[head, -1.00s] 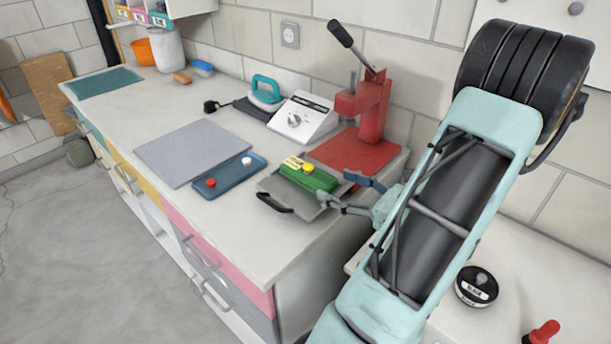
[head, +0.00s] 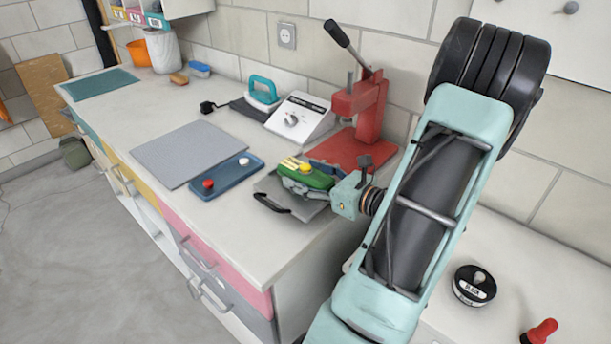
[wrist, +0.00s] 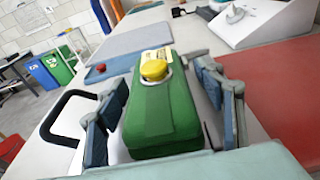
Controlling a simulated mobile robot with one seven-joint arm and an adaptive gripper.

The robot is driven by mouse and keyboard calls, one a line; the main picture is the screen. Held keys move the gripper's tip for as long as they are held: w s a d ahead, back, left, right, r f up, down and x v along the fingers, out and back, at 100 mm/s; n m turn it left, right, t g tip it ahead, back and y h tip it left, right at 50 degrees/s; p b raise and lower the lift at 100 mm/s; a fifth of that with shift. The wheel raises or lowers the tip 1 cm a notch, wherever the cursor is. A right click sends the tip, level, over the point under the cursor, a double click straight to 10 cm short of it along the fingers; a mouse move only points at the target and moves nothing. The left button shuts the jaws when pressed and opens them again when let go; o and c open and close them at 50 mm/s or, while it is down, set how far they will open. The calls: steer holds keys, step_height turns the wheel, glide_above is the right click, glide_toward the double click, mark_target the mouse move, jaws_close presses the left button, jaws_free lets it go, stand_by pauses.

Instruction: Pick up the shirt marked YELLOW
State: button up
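No shirt is recognisable in these views. A green block (head: 316,178) with a yellow round knob (head: 305,168) and a pale yellow label stands on a grey plate with a black handle (head: 271,203). The green block (wrist: 162,115) fills the middle of the wrist view, its knob (wrist: 153,70) on top. My gripper (wrist: 165,88) is open, one finger on each side of the block. The right finger shows a gap to it; whether the left one touches is unclear. In the head view my gripper (head: 310,188) hides the block's lower near side.
A red press (head: 362,105) stands right behind the block. A white control box (head: 299,118) is behind it. A blue tray (head: 227,177) with red and white knobs and a grey mat (head: 182,153) lie left. The counter's front strip is clear.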

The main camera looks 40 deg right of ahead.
mark_target(305, 167)
steer(key=c, duration=1.2)
steer(key=shift+c, duration=0.2)
steer(key=shift+r+p, duration=0.6)
steer(key=shift+r, duration=0.1)
steer(key=r+p, duration=0.2)
steer(key=shift+s+a+r, duration=0.2)
steer(key=shift+r, duration=0.2)
steer(key=s+a+r+p, duration=0.6)
steer(key=r+p, duration=0.1)
steer(key=shift+s+a+r+p, duration=0.15)
steer(key=shift+s+a+p, duration=0.1)
steer(key=shift+a+p, duration=0.1)
steer(key=shift+p, duration=0.35)
